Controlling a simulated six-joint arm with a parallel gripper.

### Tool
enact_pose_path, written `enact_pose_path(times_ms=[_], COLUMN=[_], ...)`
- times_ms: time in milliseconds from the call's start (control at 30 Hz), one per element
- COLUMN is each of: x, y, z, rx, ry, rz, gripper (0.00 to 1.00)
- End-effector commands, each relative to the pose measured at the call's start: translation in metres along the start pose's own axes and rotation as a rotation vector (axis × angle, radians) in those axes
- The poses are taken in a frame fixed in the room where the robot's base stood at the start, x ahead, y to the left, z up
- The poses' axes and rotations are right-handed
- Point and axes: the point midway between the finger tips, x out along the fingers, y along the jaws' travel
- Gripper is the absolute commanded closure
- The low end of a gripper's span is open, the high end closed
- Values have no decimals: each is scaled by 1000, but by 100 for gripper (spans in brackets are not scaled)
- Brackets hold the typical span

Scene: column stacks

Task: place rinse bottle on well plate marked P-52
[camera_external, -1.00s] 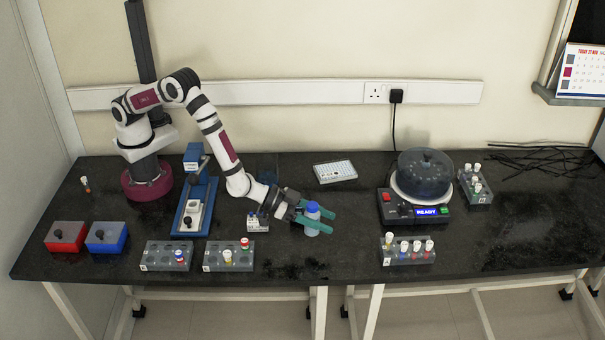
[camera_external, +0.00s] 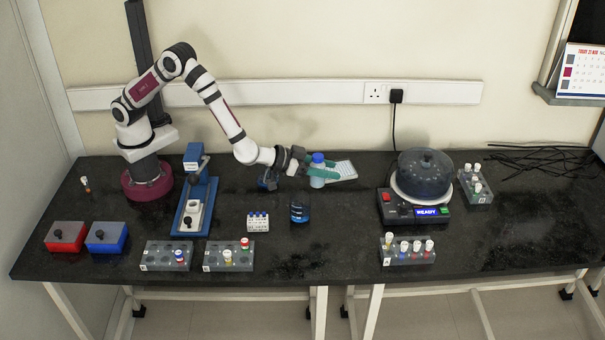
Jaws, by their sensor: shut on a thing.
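The rinse bottle (camera_external: 317,176) is a pale blue translucent bottle with a blue cap, upright between my gripper's green fingers. My gripper (camera_external: 321,169) is shut on it. The white well plate (camera_external: 345,170) lies flat on the bench at the back. The bottle and fingers hide its left end. In the picture the bottle overlaps that left end; I cannot tell whether it touches the plate or hangs above or in front of it. The marking P-52 is too small to read.
A dark object with blue bands (camera_external: 299,209) stands in front of my gripper. A small vial rack (camera_external: 258,222) stands to its left. A centrifuge (camera_external: 424,185) stands right of the plate, and a tube rack (camera_external: 408,256) stands in front of it.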

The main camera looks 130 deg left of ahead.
Motion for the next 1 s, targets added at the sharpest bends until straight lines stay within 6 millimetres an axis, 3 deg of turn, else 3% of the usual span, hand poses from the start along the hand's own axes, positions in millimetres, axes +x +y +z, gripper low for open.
enact_pose_path(times_ms=[33, 133, 367, 600, 800, 1000], x=[10, 24, 44, 101, 124, 138], y=[-26, -66, -114, -173, -194, -195], z=[-7, -17, -18, 7, 19, 52], rx=[-22, -55, -83, -82, -83, -81], ry=[1, -1, -3, -5, -4, -5], rz=[-51, -129, -200, -200, -196, -195], gripper=[100, 100, 100, 100, 100, 100])
